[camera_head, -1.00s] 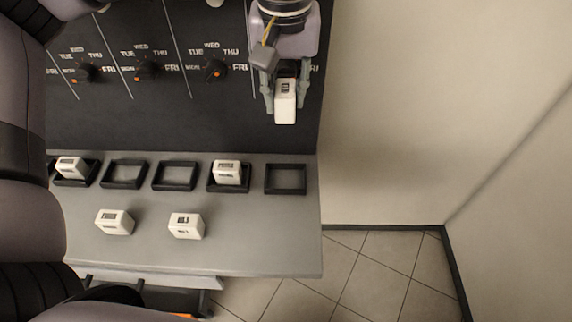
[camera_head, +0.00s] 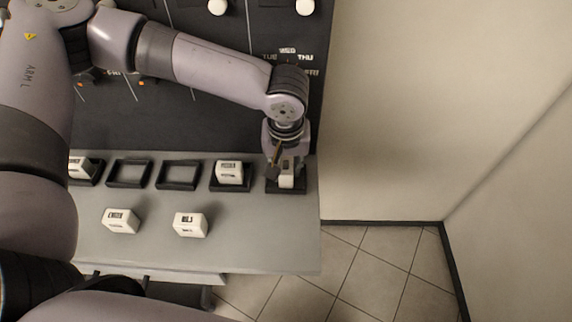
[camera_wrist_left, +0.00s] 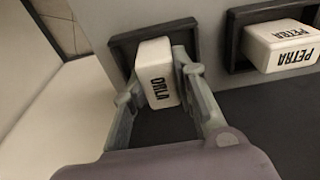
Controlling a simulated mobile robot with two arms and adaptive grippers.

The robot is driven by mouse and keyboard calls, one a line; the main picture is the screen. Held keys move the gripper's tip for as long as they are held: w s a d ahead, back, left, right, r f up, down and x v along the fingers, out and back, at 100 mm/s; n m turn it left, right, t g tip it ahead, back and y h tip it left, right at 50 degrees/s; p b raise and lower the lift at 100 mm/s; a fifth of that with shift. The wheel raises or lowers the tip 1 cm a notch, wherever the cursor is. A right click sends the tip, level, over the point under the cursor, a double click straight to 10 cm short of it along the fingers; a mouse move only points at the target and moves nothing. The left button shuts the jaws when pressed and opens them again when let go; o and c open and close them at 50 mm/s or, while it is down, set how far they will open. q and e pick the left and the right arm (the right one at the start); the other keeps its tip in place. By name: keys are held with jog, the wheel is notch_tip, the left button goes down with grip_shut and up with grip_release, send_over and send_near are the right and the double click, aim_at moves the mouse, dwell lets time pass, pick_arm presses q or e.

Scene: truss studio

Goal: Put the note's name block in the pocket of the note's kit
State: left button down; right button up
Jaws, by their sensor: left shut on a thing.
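My left gripper (camera_head: 285,173) points down at the rightmost black-framed pocket (camera_head: 272,189) on the grey shelf. It is shut on a white block (camera_head: 288,181), which the left wrist view shows marked ORLA (camera_wrist_left: 157,75). The block's lower end is at the pocket, within its frame as seen from the wrist; I cannot tell whether it touches the bottom. The pocket frame also shows in the left wrist view (camera_wrist_left: 125,46). A white PETRA block (camera_wrist_left: 282,47) stands in the neighbouring pocket, also seen from the head (camera_head: 229,172). No note is readable. My right gripper is out of view.
Two pockets (camera_head: 130,173) (camera_head: 178,174) are empty, and a block (camera_head: 79,167) stands in the leftmost visible one. Two loose white blocks (camera_head: 121,220) (camera_head: 190,224) lie on the front of the shelf (camera_head: 150,250). A dark panel rises behind; a wall is at right.

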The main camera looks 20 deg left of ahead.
aim_at(286, 170)
pick_arm(q)
jog(key=shift+f, duration=0.25)
jog(key=shift+f, duration=0.15)
jog(key=c, duration=1.6)
grip_release()
jog(key=r, duration=0.4)
jog(key=s+r+b, duration=0.1)
jog(key=r, duration=0.7)
jog(key=shift+s+d+r, duration=0.15)
jog(key=shift+s+d, duration=0.05)
